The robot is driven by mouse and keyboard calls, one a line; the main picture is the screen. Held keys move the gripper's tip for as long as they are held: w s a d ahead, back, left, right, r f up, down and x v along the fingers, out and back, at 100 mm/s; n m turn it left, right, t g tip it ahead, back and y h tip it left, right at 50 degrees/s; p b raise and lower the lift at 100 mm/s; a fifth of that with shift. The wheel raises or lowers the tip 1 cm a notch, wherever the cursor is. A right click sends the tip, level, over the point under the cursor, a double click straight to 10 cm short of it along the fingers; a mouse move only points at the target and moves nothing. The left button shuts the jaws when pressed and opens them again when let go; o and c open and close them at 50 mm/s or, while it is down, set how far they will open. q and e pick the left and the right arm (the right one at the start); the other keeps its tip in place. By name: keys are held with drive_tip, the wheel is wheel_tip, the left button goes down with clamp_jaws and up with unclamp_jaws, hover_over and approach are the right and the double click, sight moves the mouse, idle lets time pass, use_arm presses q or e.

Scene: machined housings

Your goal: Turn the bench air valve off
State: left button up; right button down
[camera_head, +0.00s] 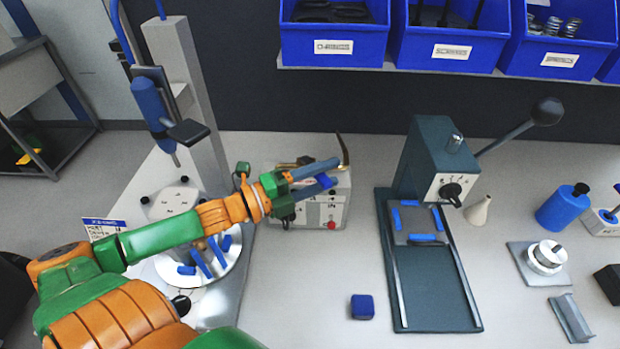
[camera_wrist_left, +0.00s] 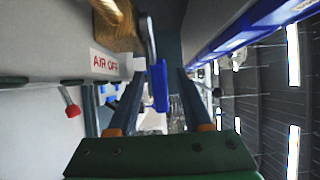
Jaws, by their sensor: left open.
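The bench air valve shows in the left wrist view as a brass body (camera_wrist_left: 118,25) at the top, with a blue lever (camera_wrist_left: 158,86) beside it. A white label (camera_wrist_left: 105,63) reading "AIR OFF" sits left of the lever. My left gripper (camera_head: 333,173) is open over the grey control box (camera_head: 318,212). In the left wrist view its two fingers (camera_wrist_left: 161,78) reach forward, with the blue lever showing in the gap between them; whether they touch it I cannot tell. In the head view the gripper and arm hide most of the valve. My right gripper is not in view.
The control box has a red button (camera_head: 332,225). A press (camera_head: 432,160) with a long lever stands to the right. A blue block (camera_head: 362,306) lies on the bench in front. A round fixture (camera_head: 170,270) is under my left arm. Blue bins (camera_head: 335,45) hang at the back.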

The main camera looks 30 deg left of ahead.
sight(316, 179)
use_arm(q)
drive_tip(key=shift+p+v, duration=0.6)
drive_tip(key=shift+v, duration=1.85)
